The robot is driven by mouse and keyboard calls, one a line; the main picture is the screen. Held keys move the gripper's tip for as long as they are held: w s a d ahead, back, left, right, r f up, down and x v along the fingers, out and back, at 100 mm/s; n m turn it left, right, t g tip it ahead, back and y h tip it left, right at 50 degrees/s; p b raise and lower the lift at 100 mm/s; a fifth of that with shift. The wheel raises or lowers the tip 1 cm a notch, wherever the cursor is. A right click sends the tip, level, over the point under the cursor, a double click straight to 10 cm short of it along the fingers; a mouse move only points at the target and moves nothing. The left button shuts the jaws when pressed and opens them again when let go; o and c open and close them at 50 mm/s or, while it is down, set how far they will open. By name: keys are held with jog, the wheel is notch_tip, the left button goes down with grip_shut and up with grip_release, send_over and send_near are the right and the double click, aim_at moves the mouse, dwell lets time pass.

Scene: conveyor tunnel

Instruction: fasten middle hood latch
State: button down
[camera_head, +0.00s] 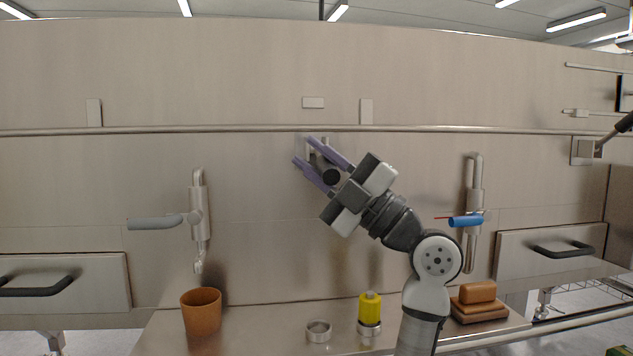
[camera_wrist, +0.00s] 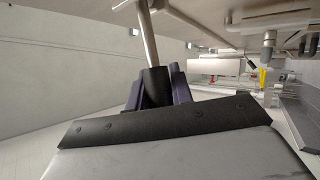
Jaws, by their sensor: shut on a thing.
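The middle hood latch (camera_head: 330,177) is on the metal hood front, just below the long horizontal rail, and only its dark rounded handle end shows clearly. My gripper (camera_head: 320,165) has its two purple fingers on either side of this handle and is shut on it. The fingers and the gripper body hide most of the latch and its mount. In the wrist view, the dark handle (camera_wrist: 155,85) sits between the purple fingers (camera_wrist: 157,90), with a light metal bar rising from it.
A long rail (camera_head: 230,130) crosses the hood. A left pipe handle (camera_head: 198,215) and a right one (camera_head: 474,200) with a blue grip flank my arm. Below stand an orange cup (camera_head: 202,311), a metal ring (camera_head: 318,331), a yellow-capped container (camera_head: 370,306) and brown blocks (camera_head: 478,293).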

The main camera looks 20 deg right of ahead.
jog(key=shift+f+n+g+y+b, duration=0.45)
jog(key=shift+n+y+b, duration=0.4)
jog(key=shift+n, duration=0.15)
jog(key=c, duration=1.2)
grip_release()
jog(key=shift+c, duration=0.2)
jog(key=v, duration=1.3)
jog(key=shift+s+d+f+b, duration=0.2)
jog(key=shift+s+f+b, duration=0.05)
jog(key=shift+b, duration=0.2)
